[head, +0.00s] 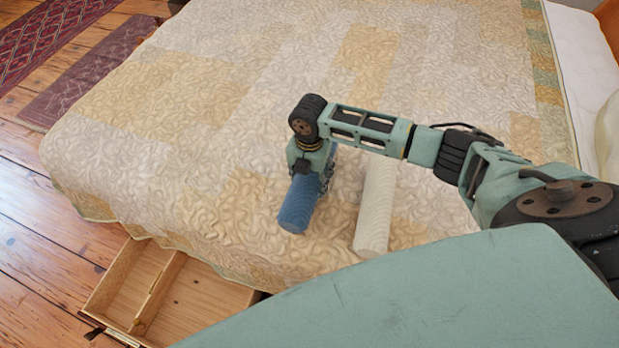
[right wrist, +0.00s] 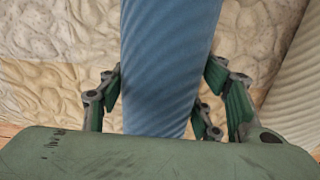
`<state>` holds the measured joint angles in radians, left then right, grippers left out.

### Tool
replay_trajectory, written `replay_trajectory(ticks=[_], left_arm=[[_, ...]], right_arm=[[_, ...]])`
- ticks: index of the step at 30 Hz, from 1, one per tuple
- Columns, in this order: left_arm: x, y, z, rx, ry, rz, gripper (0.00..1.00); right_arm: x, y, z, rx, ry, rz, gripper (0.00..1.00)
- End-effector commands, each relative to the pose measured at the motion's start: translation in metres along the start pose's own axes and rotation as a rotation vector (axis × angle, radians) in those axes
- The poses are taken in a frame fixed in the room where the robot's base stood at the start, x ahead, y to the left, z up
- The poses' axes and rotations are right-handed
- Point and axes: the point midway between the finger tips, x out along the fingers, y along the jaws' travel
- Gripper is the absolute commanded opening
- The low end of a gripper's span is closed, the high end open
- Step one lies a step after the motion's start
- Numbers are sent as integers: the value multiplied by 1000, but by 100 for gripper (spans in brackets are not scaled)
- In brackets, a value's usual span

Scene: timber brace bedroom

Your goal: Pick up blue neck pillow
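The blue neck pillow (head: 299,205) is a ribbed blue roll at the near part of the bed. In the right wrist view the pillow (right wrist: 168,60) runs between the fingers of the right gripper (right wrist: 165,85). The fingers lean inward and their tips meet the pillow's edges on both sides, so the gripper looks shut on it. The pillow is at or very near the bed surface; I cannot tell if there is a gap. My left gripper is not in view.
A cream ribbed roll (head: 375,210) lies just right of the blue one. The quilted bed (head: 200,110) is otherwise clear to the left and back. An open wooden drawer (head: 190,300) sticks out below the bed's near edge.

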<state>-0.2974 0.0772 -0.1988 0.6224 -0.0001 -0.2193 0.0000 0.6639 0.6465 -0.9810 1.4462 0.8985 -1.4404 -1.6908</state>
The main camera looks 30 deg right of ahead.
Motion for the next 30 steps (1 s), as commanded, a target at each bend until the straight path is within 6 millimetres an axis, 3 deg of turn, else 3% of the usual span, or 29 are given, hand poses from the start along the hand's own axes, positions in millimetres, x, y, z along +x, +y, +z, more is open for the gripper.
replay_trajectory(ticks=[11,22,30], left_arm=[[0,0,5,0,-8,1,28],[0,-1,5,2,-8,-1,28],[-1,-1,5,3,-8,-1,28]], right_arm=[[-1,0,0,0,-1,0,22],[-8,0,1,0,-2,1,22],[-45,-3,-2,-1,-2,1,22]])
